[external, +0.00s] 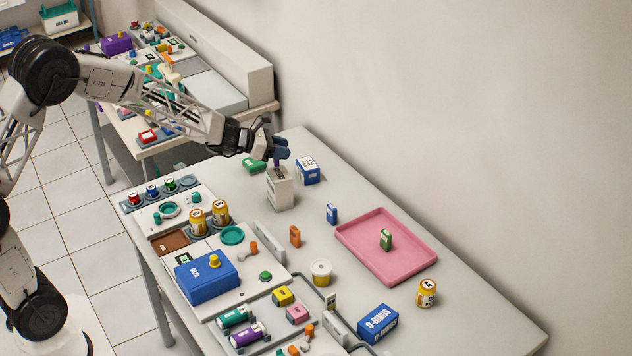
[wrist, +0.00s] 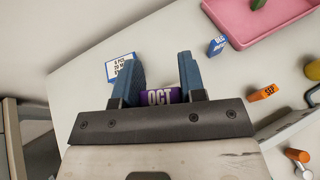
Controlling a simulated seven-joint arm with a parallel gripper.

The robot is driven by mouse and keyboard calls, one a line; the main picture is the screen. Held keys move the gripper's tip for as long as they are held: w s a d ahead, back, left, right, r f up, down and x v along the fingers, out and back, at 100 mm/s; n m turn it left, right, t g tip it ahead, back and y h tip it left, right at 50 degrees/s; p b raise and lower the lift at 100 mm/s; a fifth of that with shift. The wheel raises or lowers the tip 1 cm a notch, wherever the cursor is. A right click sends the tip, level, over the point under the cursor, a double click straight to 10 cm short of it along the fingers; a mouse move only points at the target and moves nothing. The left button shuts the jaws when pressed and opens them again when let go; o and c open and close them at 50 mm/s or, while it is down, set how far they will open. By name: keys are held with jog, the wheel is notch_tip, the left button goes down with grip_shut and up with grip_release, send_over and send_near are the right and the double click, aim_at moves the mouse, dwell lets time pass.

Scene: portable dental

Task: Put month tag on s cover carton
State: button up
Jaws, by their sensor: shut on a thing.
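My gripper (external: 279,152) is shut on a purple month tag (wrist: 160,97) that reads OCT, held between the blue fingers. In the external view the tag shows as a small purple patch just above a tall white-grey carton (external: 280,190) with dark print near its top. I cannot tell whether the tag touches the carton. A blue and white carton (external: 308,172) stands right behind it; its printed face also shows in the wrist view (wrist: 120,67). The print is too small to tell which is the s cover carton.
A green box (external: 253,165) lies left of the cartons. A blue DEC tag (external: 331,214) and an orange SEP tag (external: 295,236) stand nearer the front. A pink tray (external: 355,241) holds a green tag (external: 385,239). Table between cartons and tray is mostly clear.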

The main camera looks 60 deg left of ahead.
jog(key=shift+w, duration=0.45)
jog(key=shift+f, duration=0.1)
jog(key=shift+f, duration=1.75)
jog(key=shift+f, duration=0.15)
jog(key=o, duration=0.9)
